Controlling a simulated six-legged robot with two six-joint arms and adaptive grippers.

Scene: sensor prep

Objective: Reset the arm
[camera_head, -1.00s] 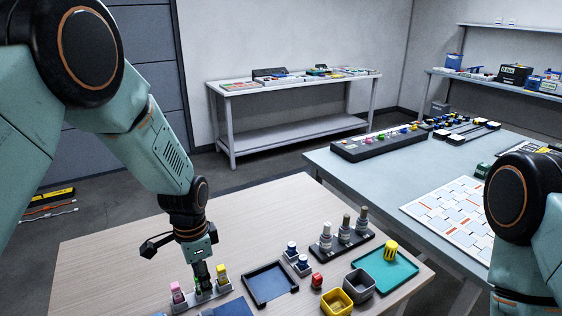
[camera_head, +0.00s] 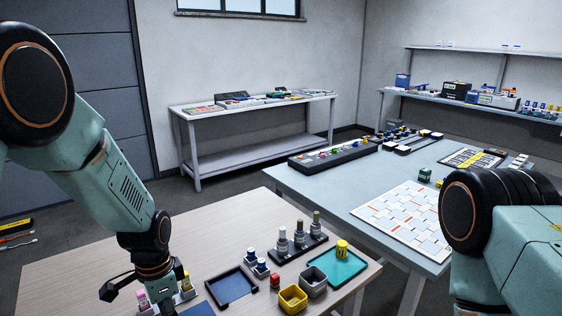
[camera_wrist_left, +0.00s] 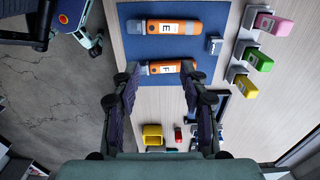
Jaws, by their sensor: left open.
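My left gripper (camera_head: 166,303) is low at the left of the wooden table in the head view, its tips cut off by the frame's bottom edge. In the left wrist view my left gripper (camera_wrist_left: 160,74) is open with no object gripped. Beyond its fingertips lies an orange cylinder marked F (camera_wrist_left: 168,67), partly covered by one finger. A second orange cylinder marked E (camera_wrist_left: 165,27) lies parallel to it, on the blue mat (camera_wrist_left: 215,55). My right arm enters the head view at the right; its gripper is out of view.
A rack with pink (camera_wrist_left: 272,24), green (camera_wrist_left: 257,59) and yellow (camera_wrist_left: 245,86) bottles stands beside the mat. The dark tray (camera_head: 232,287), yellow bin (camera_head: 293,298), grey bin (camera_head: 314,281) and teal tray (camera_head: 325,262) stand farther right. The wooden table's far left surface is clear.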

